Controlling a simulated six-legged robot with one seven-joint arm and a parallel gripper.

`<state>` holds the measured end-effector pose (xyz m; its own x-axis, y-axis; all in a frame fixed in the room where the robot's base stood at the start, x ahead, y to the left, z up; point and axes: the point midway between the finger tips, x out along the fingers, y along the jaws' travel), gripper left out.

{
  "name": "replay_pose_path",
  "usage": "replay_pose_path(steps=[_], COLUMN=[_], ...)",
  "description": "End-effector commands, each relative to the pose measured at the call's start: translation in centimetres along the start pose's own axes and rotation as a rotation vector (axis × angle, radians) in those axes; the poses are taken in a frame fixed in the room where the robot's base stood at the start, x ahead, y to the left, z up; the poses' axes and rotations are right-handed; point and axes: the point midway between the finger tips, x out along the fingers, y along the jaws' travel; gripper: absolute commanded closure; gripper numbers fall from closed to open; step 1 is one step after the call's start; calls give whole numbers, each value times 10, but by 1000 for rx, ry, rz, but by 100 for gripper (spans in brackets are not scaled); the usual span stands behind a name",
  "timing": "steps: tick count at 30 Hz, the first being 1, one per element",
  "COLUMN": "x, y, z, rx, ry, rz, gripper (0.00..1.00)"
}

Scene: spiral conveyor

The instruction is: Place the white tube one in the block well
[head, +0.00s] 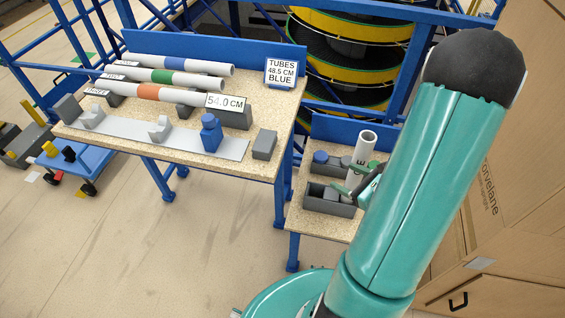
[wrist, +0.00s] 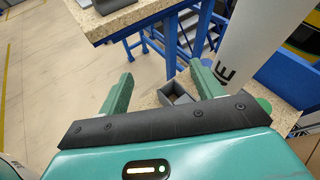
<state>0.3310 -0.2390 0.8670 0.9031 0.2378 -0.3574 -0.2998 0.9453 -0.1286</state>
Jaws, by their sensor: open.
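The white tube (head: 361,158) stands upright on the small side table, with dark lettering on its side. In the wrist view the tube (wrist: 252,48) rises at the upper right, beyond my right finger and not between the fingers. My gripper (head: 358,187) is open and empty, close to the tube's lower part; its fingers also show in the wrist view (wrist: 162,88). A dark grey open bin (head: 330,206) with grey blocks inside stands at the table's front; it may be the block well. Part of the bin (wrist: 180,98) shows between my fingers. The tube's foot is hidden.
A blue-capped piece (head: 320,157) stands in grey containers behind the bin. The larger table (head: 262,115) at left holds several banded tubes, grey supports and a blue clamp (head: 211,132). A cardboard box (head: 500,230) stands at right. The floor in front is clear.

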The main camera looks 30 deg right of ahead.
Motion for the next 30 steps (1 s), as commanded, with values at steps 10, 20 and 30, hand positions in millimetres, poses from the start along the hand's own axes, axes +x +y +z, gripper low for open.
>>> replay_pose_path(steps=[10,20,30], x=[23,-15,-57], y=[127,200,211], z=[127,179,241], rx=[-709,-1522,-2410], ry=[-29,24,147], rz=[630,1024,1071], gripper=[34,34,34])
